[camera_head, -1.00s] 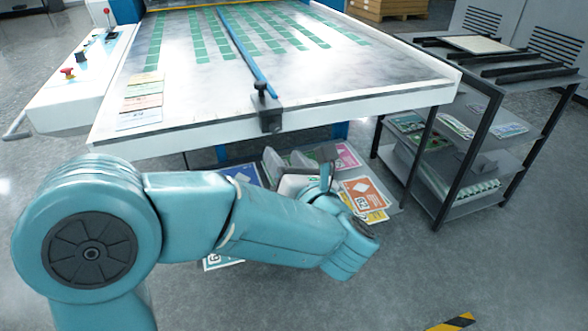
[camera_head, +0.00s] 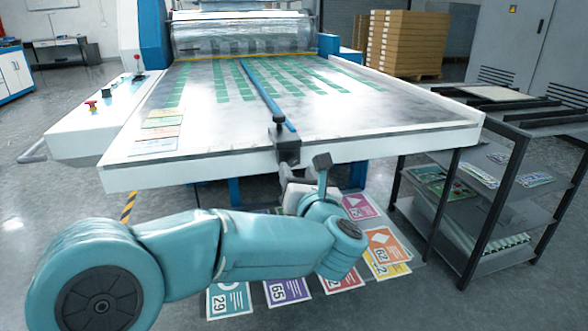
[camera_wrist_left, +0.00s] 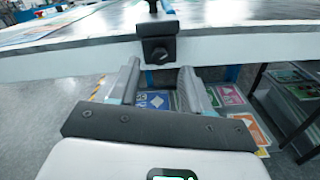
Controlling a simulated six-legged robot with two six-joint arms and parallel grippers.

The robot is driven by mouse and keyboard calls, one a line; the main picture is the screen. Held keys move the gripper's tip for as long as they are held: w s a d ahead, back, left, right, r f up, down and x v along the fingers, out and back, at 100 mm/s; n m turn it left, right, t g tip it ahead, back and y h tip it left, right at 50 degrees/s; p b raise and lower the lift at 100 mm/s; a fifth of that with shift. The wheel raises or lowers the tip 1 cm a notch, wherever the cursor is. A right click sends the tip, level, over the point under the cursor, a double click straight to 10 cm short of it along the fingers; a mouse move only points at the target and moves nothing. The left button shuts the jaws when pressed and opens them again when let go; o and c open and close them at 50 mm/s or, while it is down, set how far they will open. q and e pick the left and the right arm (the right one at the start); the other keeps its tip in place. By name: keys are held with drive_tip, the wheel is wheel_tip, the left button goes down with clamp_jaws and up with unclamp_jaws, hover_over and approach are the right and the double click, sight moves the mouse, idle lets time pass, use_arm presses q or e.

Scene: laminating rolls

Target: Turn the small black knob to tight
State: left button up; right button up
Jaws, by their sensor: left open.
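The small black knob (camera_head: 279,118) stands upright on a black clamp (camera_head: 287,148) at the front edge of the machine table, at the near end of a blue bar (camera_head: 258,88). In the left wrist view the knob (camera_wrist_left: 153,6) is at the top edge and partly cut off, above the clamp (camera_wrist_left: 159,47). My left gripper (camera_head: 288,174) is just below and in front of the clamp, partly hidden by my wrist. In the wrist view its two fingers (camera_wrist_left: 161,72) are apart with nothing between them, below the clamp. My right gripper is out of view.
The white table (camera_head: 200,150) has a projecting front edge above my gripper. A dark shelf rack (camera_head: 470,205) stands close on the right. Coloured sheets (camera_head: 285,290) lie below the table. A control panel (camera_head: 95,120) with a red button is on the left.

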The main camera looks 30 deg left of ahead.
sight(292, 163)
use_arm(q)
drive_tip(key=x, duration=0.4)
clamp_jaws()
